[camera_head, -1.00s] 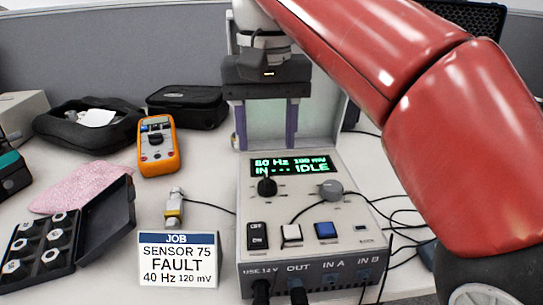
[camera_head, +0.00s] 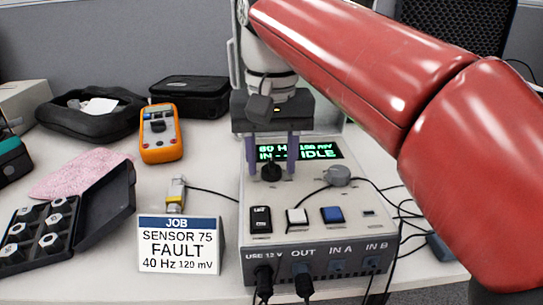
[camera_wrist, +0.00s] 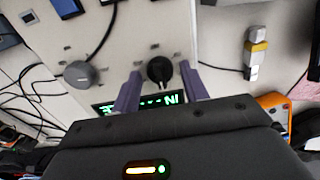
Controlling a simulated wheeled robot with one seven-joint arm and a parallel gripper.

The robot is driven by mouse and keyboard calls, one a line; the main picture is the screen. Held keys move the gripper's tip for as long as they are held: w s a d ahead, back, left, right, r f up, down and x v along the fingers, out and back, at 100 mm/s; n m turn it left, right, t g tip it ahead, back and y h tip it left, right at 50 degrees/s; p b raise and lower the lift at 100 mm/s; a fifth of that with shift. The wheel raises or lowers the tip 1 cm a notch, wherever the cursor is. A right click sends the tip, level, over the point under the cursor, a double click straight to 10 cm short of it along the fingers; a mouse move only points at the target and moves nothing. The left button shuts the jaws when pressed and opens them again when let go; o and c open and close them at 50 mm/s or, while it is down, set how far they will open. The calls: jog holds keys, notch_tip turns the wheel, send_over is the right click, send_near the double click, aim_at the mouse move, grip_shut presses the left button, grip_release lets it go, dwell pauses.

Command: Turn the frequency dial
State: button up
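The calibrator box (camera_head: 313,240) stands on the table with a lit green display (camera_head: 318,149) partly hidden by my gripper. A black dial (camera_head: 271,171) and a grey dial (camera_head: 338,175) sit below the display; I cannot read which is the frequency dial. My gripper (camera_head: 279,168) is open, its purple fingers pointing down by the black dial. In the wrist view, the black dial (camera_wrist: 159,70) lies between the fingertips of my gripper (camera_wrist: 160,76), with gaps showing on both sides. The grey dial (camera_wrist: 80,74) is off to the left there.
A job card (camera_head: 178,245) reads sensor 75, fault, 40 Hz, 120 mV. A sensor (camera_head: 176,195) stands behind it, with an orange multimeter (camera_head: 160,134) farther back. A black case of hex pieces (camera_head: 48,238) is at left. Cables run along the box's front and right.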

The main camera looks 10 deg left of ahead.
jog(key=c, duration=0.7)
jog(key=shift+c, duration=0.2)
jog(key=n+p, duration=0.2)
jog(key=n, duration=0.1)
jog(key=shift+r, duration=0.2)
jog(key=n+p, duration=0.2)
jog(key=shift+n, duration=0.3)
jog(key=n, duration=0.3)
jog(key=shift+f+p, duration=0.15)
jog(key=shift+p, duration=0.2)
jog(key=shift+n, duration=1.7)
